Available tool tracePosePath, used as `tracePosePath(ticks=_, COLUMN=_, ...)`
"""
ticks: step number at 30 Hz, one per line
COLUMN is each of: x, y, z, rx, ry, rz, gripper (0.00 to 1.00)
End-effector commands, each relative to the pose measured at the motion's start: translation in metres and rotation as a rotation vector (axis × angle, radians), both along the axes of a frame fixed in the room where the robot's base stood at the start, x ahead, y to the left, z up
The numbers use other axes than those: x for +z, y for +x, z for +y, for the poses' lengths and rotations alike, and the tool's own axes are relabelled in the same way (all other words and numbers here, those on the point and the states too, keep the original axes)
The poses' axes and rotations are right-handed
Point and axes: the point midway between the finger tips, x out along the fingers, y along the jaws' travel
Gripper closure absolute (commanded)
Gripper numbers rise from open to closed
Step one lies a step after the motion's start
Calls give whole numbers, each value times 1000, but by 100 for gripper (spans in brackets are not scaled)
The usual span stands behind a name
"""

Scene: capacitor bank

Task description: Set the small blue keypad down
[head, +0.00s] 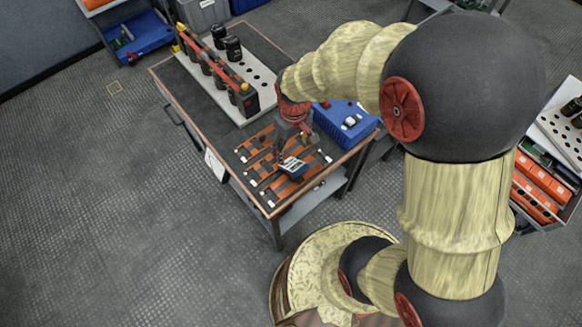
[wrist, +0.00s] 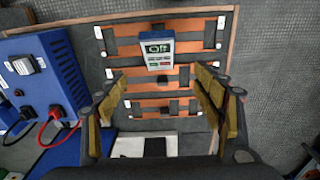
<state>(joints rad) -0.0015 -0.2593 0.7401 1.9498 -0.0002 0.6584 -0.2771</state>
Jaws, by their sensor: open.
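The small blue keypad (head: 293,167) has a pale face with a small dark display and rows of buttons. It also shows in the wrist view (wrist: 159,50), lying on a dark panel with orange strips (wrist: 150,26). My gripper (wrist: 159,80) is open, its two fingers spread wide left and right. Nothing is between the fingers; the keypad appears beyond the fingertips, apart from them. In the head view my gripper (head: 284,143) is over the table, close to the keypad, and its fingers are partly hidden.
A blue box (head: 346,122) with red and black leads stands beside the panel. A pale rack (head: 228,85) with dark cylinders fills the table's far part. Table edges (head: 322,178) are near the keypad. Open floor (head: 110,200) lies to the left.

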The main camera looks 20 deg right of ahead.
Motion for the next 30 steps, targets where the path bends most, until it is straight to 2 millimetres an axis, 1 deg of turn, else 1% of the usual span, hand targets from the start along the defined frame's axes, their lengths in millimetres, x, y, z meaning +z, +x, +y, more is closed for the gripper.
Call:
tracePosePath(ticks=1, x=-19, y=0, z=0, rx=12, ry=-1, rz=23, gripper=32)
tracePosePath(ticks=3, x=-35, y=0, z=0, rx=25, ry=-1, rz=42, gripper=32)
tracePosePath(ticks=6, x=-50, y=0, z=0, rx=34, ry=-1, rz=52, gripper=32)
tracePosePath(ticks=12, x=-72, y=-1, z=0, rx=35, ry=-1, rz=54, gripper=32)
tracePosePath(ticks=17, x=-82, y=0, z=-1, rx=35, ry=-1, rz=53, gripper=32)
tracePosePath(ticks=25, x=-120, y=0, z=-3, rx=35, ry=-1, rz=55, gripper=32)
tracePosePath(ticks=27, x=-125, y=0, z=-3, rx=35, ry=-1, rz=54, gripper=32)
tracePosePath(ticks=30, x=-124, y=1, z=-3, rx=35, ry=-1, rz=52, gripper=32)
